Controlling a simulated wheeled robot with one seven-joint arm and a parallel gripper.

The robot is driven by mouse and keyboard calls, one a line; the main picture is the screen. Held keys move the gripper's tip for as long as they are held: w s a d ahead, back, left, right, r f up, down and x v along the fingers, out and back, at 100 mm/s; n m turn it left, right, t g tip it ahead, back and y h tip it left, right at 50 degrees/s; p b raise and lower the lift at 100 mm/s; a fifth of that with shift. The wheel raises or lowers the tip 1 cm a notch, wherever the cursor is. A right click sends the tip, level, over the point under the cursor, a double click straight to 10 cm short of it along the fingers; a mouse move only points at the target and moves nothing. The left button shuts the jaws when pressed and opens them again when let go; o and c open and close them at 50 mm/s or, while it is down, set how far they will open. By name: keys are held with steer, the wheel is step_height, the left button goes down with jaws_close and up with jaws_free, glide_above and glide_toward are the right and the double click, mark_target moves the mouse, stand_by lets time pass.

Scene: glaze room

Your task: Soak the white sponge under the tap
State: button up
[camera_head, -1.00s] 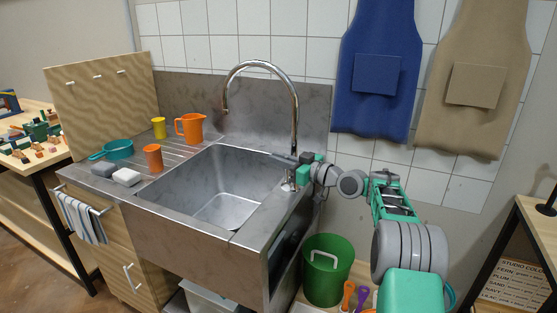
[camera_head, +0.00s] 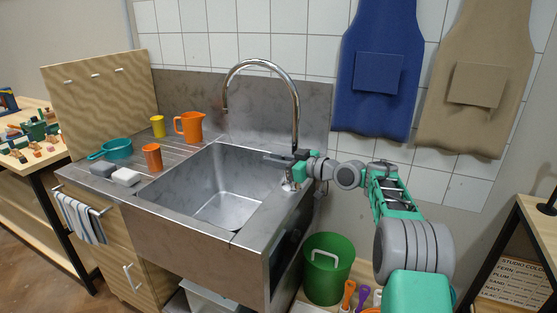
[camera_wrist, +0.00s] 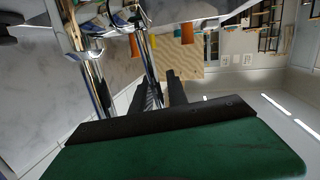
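The white sponge (camera_head: 126,177) lies on the steel drainboard left of the sink basin (camera_head: 215,190). A grey sponge (camera_head: 102,169) lies beside it, toward the left. The chrome tap (camera_head: 297,110) rises at the back right of the sink and its spout arches left over the basin. A small chrome fitting (camera_head: 289,183) shows at its base. My gripper (camera_head: 270,157) is at the tap's lower stem, with its fingers pointing left. In the wrist view, the two dark fingers (camera_wrist: 161,86) stand apart with nothing held between them, close to chrome pipes (camera_wrist: 95,75).
A teal pan (camera_head: 117,149), an orange cup (camera_head: 152,158), a yellow cup (camera_head: 158,126) and an orange jug (camera_head: 190,127) stand on the drainboard. A striped towel (camera_head: 80,217) hangs at the front. A green bucket (camera_head: 327,270) stands right of the sink. The basin looks empty.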

steer(key=shift+o, duration=1.1)
steer(key=v, duration=0.8)
steer(key=shift+b, duration=0.4)
